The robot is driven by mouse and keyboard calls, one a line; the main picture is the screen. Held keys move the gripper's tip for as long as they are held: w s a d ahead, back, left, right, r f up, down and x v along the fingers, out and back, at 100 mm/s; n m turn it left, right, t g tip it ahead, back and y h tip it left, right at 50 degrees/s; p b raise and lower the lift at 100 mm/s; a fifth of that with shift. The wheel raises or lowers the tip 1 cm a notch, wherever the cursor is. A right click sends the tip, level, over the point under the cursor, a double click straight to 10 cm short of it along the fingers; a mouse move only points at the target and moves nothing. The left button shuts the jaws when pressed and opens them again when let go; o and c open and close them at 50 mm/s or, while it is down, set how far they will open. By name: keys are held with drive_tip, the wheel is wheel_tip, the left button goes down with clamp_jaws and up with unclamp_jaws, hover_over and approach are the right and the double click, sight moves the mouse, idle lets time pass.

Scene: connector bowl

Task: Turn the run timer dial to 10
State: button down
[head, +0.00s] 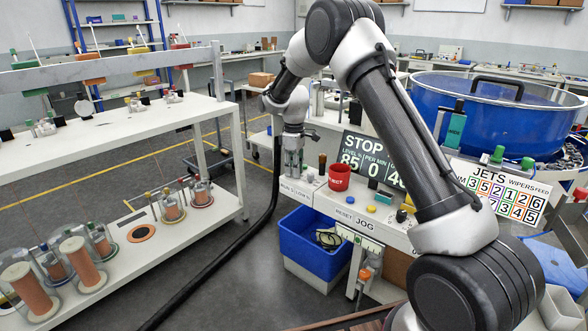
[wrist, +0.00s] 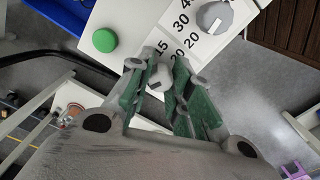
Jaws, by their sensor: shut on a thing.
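In the wrist view, a small pale grey dial (wrist: 158,80) with a dark pointer mark sits between the green-padded fingertips of my gripper (wrist: 160,76). My gripper is shut on this dial. Printed numbers, including 15 and 20, show beside it; its full scale is partly hidden by the fingers, and I cannot read its setting. In the head view, my gripper (head: 293,168) points down at the left end of the white control panel (head: 335,207), over a partly covered label; the dial is hidden there.
A larger grey dial (wrist: 215,17) and a green button (wrist: 104,40) are close by on the panel. A red cup (head: 339,178) stands right of my gripper. A blue bin (head: 312,243) sits below the panel's front. A white shelf (head: 120,115) stands left, across open floor.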

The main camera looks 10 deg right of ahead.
drive_tip(key=m, duration=1.2)
drive_tip(key=shift+w+d+m, duration=0.1)
drive_tip(key=shift+m, duration=0.3)
idle(0.3)
drive_tip(key=c, duration=1.3)
unclamp_jaws()
wheel_tip(320, 180, up, 12)
